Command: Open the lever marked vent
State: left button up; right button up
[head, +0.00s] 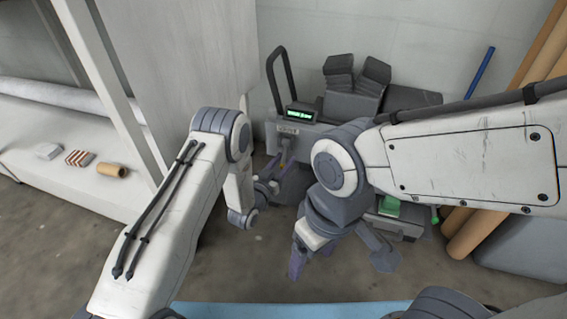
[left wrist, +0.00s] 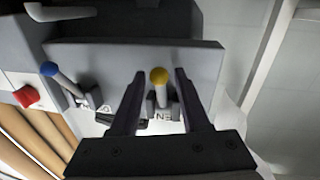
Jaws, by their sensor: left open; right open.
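In the left wrist view, a lever with a yellow knob (left wrist: 159,76) stands on the grey panel (left wrist: 205,62). Its label is partly covered; the letters "EN" show beside its base. My left gripper (left wrist: 160,86) is open, with one finger on each side of this lever; I cannot tell whether either finger touches it. In the head view my left gripper (head: 284,166) is at the front of the machine (head: 297,132), partly hidden. My right gripper (head: 312,256) is open and empty, lower and nearer to me.
A blue-knobbed lever (left wrist: 50,69) and a red button (left wrist: 27,96) are left of the yellow one in the left wrist view. The machine has a lit green display (head: 299,114) and a tall dark handle (head: 279,75). Brown rolls (head: 470,226) lean at right.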

pick_arm(q)
grip_shut()
jog(key=shift+s+f, duration=0.15)
jog(key=shift+f, duration=0.1)
dwell(1.0)
